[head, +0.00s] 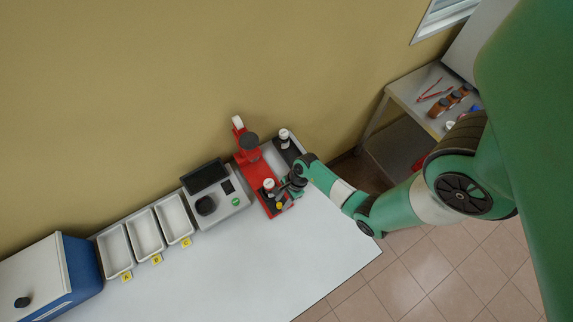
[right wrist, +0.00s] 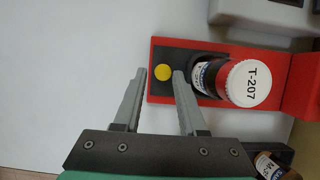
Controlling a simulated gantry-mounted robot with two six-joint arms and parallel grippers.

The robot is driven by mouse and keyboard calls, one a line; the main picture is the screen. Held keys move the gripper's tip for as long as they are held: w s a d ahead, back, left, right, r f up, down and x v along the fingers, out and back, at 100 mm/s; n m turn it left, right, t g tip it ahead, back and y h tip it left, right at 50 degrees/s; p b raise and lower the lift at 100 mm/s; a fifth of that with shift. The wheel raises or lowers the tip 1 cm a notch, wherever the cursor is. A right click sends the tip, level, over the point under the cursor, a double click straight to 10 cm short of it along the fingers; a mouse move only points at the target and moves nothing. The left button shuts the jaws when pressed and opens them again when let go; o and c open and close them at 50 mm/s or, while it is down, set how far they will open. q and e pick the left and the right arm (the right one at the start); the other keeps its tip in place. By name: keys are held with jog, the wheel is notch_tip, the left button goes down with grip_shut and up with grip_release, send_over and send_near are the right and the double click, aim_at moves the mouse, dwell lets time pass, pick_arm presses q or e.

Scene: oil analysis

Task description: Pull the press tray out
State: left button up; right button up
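The red press (head: 250,160) stands near the wall, to the right of the middle of the table. Its dark tray (right wrist: 170,56) lies in the front of the red base (right wrist: 164,98) and has a round yellow knob (right wrist: 163,72). A small dark bottle with a white cap marked T-207 (right wrist: 249,84) stands upright on the tray. My right gripper (right wrist: 161,76) is open, with its fingertips on either side of the knob in the right wrist view. I cannot tell whether they touch it. My left gripper is not in view.
A grey analyser (head: 220,200) stands left of the press, then white trays (head: 147,232) labelled A, B, C and a blue-white box (head: 60,275). Another bottle (head: 284,138) stands behind the press on the right. The table front (head: 270,265) is clear. A side shelf (head: 415,95) holds bottles.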

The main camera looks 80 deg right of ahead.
jog(key=p+v, duration=0.2)
jog(key=v, duration=0.8)
jog(key=shift+w+a, duration=0.1)
